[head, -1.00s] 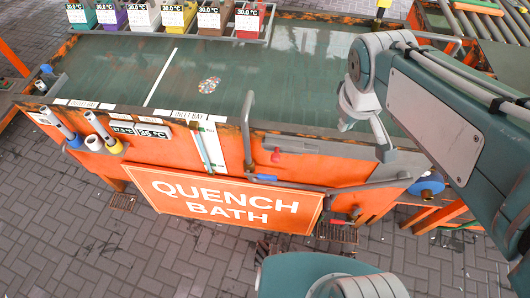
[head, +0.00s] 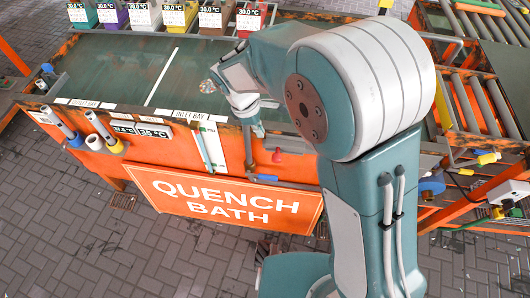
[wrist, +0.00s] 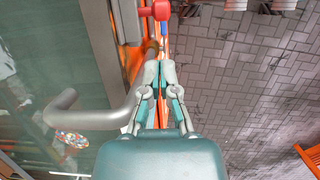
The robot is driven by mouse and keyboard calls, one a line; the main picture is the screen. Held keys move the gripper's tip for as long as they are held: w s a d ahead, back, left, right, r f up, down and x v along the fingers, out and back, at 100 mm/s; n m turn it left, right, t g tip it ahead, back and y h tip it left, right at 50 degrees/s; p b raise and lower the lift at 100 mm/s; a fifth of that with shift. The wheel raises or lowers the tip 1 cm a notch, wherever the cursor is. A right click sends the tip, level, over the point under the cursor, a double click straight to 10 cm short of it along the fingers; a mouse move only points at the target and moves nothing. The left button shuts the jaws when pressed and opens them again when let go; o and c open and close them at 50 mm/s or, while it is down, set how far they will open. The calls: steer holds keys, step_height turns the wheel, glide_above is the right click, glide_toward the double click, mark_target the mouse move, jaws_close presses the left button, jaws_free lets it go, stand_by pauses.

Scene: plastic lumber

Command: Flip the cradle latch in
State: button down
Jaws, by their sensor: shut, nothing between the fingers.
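My gripper (head: 258,131) is shut and empty at the front edge of the quench bath (head: 120,75). In the wrist view its closed fingertips (wrist: 159,70) point along the rim, just right of a bent grey bar (wrist: 85,120). They look close to the bar; I cannot tell whether they touch. The bar's lower part (head: 248,152) shows below my gripper in the head view. A red knob (head: 278,156) sits on the orange front wall to its right, and beyond my fingertips in the wrist view (wrist: 160,10). No label shows which part is the cradle latch.
The orange sign (head: 225,203) hangs on the bath's front. A blue handle (head: 265,178) lies above it. Colored bins (head: 175,14) line the back edge. Holders with tubes (head: 100,128) stand at the left. Rollers (head: 475,100) are at the right. Paved floor in front is clear.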

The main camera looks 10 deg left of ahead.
steer(key=shift+a+f+n, duration=0.5)
steer(key=shift+a+f, duration=0.3)
steer(key=shift+f, duration=0.15)
steer(key=shift+s, duration=0.1)
steer(key=x, duration=1)
steer(key=shift+d, duration=0.2)
steer(key=d, duration=0.4)
steer(key=shift+d, duration=0.3)
steer(key=shift+r, duration=0.1)
